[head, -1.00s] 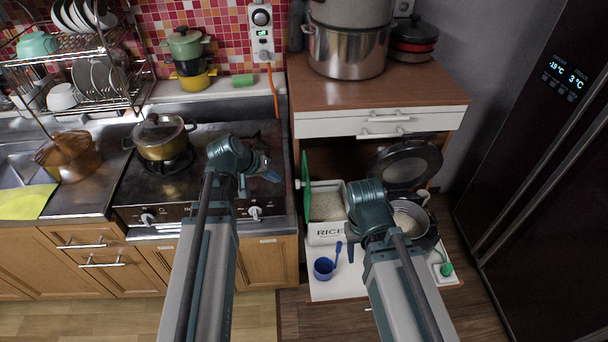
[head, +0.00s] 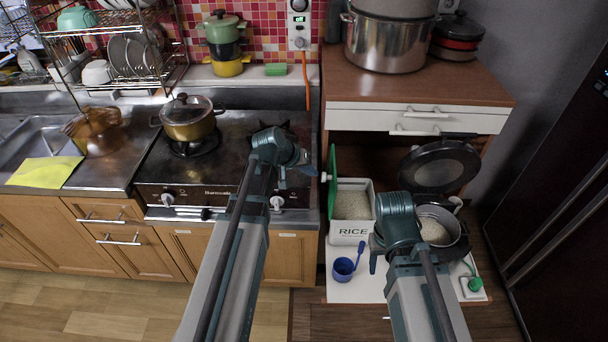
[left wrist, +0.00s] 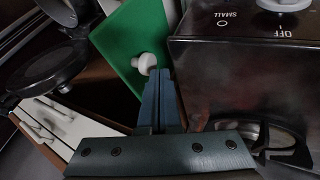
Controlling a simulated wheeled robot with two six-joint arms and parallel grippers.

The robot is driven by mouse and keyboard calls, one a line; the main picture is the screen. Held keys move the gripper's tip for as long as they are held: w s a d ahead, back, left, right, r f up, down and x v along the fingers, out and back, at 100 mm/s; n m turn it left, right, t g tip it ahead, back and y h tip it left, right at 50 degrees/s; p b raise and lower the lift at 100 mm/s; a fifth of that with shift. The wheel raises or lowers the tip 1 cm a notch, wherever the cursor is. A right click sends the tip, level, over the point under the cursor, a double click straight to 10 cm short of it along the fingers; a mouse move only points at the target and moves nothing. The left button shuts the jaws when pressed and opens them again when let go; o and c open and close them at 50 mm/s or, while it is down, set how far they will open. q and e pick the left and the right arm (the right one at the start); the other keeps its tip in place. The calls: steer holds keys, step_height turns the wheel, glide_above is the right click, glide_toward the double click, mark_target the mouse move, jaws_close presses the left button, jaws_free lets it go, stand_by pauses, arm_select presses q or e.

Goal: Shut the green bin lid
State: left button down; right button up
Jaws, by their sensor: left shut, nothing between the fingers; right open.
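The green lid (head: 332,190) stands upright, open, along the left side of the white rice bin (head: 349,232). Rice shows inside the bin. The lid's white knob (head: 325,177) faces left, toward the stove. My left gripper (head: 304,166) is shut and empty, just left of the lid and over the stove's right edge. In the left wrist view the shut fingers (left wrist: 163,78) are close to the knob (left wrist: 147,62) on the green lid (left wrist: 128,35); I cannot tell whether they touch. My right gripper (head: 376,260) is open in front of the bin's right side.
The bin stands on a white pull-out shelf (head: 335,290) with a blue cup (head: 343,269). A rice cooker (head: 440,170) with its lid up is at the right. The wooden cabinet top (head: 415,92) overhangs behind. The stove (head: 235,150) carries a pot (head: 187,120).

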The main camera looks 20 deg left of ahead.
arm_select(q)
steer(key=shift+b+x, duration=0.4)
steer(key=shift+x, duration=0.65)
arm_select(e)
steer(key=shift+f, duration=0.85)
